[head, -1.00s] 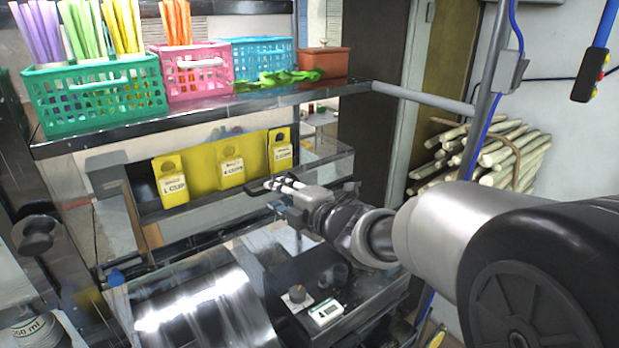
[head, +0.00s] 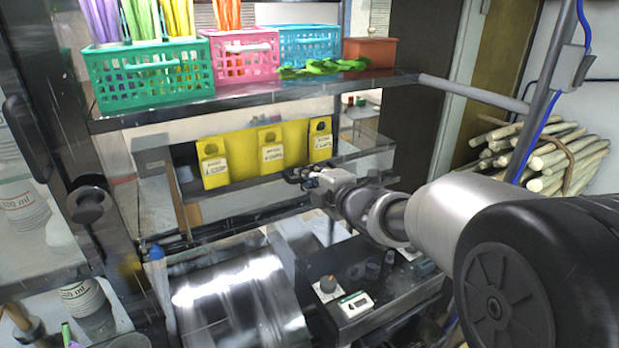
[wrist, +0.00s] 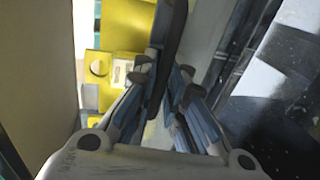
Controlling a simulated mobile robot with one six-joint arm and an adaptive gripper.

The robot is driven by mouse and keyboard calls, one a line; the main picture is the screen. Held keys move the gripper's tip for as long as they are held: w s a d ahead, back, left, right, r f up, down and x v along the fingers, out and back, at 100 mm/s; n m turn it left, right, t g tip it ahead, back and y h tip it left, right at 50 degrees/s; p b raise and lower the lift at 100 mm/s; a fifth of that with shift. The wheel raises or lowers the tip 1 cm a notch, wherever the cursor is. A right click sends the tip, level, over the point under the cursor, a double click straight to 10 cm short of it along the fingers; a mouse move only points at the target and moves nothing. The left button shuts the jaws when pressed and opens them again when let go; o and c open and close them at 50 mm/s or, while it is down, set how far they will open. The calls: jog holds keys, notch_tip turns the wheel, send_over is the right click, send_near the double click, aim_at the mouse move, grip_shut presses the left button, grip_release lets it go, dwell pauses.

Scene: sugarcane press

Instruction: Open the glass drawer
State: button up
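A glass-fronted cabinet stands at the left edge of the head view, and I take its framed panel with a long black handle (head: 25,138) to be the glass drawer. A round dark knob (head: 88,205) sits on the frame beside it. Labelled cups (head: 85,303) show through the glass. I cannot tell from this angle whether the panel is fully shut. My gripper (head: 306,174) is in front of the shelf of yellow boxes, well right of the handle and apart from it.
Yellow boxes (head: 270,153) sit on a shelf behind my gripper. Above, a metal shelf (head: 250,100) holds a green basket (head: 150,82), a pink basket (head: 240,58) and a blue basket (head: 312,42). A shiny metal drum (head: 235,300) is below. Cane (head: 545,155) is stacked right.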

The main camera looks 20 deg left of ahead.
grip_shut()
